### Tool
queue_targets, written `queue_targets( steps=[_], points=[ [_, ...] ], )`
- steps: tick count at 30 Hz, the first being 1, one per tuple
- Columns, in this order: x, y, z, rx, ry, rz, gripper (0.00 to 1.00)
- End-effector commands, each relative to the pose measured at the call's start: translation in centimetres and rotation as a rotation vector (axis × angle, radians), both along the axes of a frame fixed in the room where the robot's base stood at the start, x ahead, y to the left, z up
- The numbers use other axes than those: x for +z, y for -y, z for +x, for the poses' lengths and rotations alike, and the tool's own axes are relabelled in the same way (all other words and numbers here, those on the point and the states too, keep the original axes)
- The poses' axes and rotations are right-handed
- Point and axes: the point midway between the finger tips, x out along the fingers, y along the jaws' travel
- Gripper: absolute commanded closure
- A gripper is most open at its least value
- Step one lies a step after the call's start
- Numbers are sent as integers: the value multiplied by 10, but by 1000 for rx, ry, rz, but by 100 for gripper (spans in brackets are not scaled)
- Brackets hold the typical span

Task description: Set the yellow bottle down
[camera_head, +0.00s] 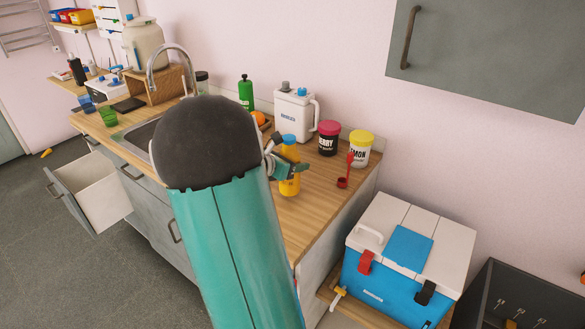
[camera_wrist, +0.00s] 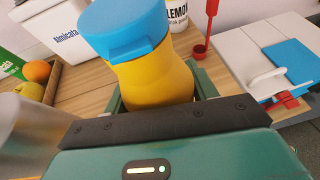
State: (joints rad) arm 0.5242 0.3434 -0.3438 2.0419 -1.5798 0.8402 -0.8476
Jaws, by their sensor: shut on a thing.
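The yellow bottle (camera_head: 290,172) with a blue cap is at the wooden counter, upright or nearly so in the head view. My gripper (camera_head: 287,171) is shut around its body from the left side. In the wrist view the yellow bottle (camera_wrist: 155,78) stands between the green fingers of my gripper (camera_wrist: 155,98), with its blue cap toward the camera. The fingers hide its lower part there. I cannot tell whether its base touches the counter.
On the wooden counter (camera_head: 300,222), a white jug (camera_head: 293,117), a berry jar (camera_head: 328,138), a lemon jar (camera_head: 360,149) and a red scoop (camera_head: 343,181) stand behind and right of the bottle. A blue and white cooler (camera_head: 385,283) stands lower right. The counter front is bare.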

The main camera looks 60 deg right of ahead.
Motion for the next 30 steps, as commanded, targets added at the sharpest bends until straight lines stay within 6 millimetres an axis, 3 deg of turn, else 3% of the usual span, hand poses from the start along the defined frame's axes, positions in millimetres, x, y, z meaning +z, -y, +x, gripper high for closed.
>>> queue_targets(
  steps=[5,17,18,20,30],
  points=[
    [-21,0,-1,-1,-2,1,82],
    [-25,-1,-1,-1,-1,0,82],
    [-25,-1,-1,-1,-1,1,35],
    [-25,-1,-1,-1,-1,1,23],
    [-23,-1,-1,-1,0,1,21]
  ],
)
